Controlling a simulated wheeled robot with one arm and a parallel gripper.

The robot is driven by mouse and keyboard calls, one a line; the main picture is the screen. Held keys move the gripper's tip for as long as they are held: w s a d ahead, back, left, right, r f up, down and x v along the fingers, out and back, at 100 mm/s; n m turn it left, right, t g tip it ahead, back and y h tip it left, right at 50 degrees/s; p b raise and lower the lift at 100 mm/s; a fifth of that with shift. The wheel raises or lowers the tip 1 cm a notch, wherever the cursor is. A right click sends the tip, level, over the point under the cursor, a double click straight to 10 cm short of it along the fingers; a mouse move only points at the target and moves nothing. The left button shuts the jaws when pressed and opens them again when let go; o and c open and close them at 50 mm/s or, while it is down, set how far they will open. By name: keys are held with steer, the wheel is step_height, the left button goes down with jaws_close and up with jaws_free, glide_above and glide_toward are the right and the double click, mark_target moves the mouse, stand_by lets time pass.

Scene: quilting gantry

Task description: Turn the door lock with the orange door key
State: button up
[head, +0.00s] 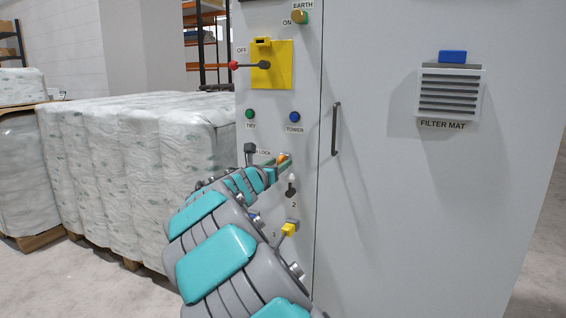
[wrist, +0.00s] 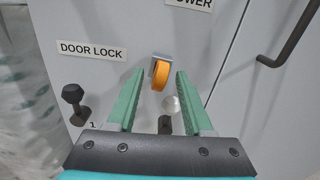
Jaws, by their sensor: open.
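The orange door key (wrist: 158,76) sits in a small grey lock plate (wrist: 161,67) on the cabinet front, to the right of the "DOOR LOCK" label. Its orange head looks upright and nearly edge-on in the wrist view. My gripper (wrist: 160,74) is open, with one green finger on each side of the key and a visible gap to each. I cannot tell how deep the fingers reach along it. In the head view, the orange key (head: 283,158) shows at the tip of my gripper (head: 278,163), and my arm hides part of the panel.
A black knob (wrist: 73,95) stands out left of my gripper; a dark lever (wrist: 165,123) shows below the key. A yellow part (head: 289,229) is lower down. The cabinet has a door handle (head: 335,128) at right. Wrapped pallets (head: 130,165) stand left.

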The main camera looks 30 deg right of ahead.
steer(key=v, duration=0.7)
steer(key=shift+s+a+b, duration=0.25)
steer(key=shift+a+b, duration=0.05)
steer(key=shift+a, duration=0.05)
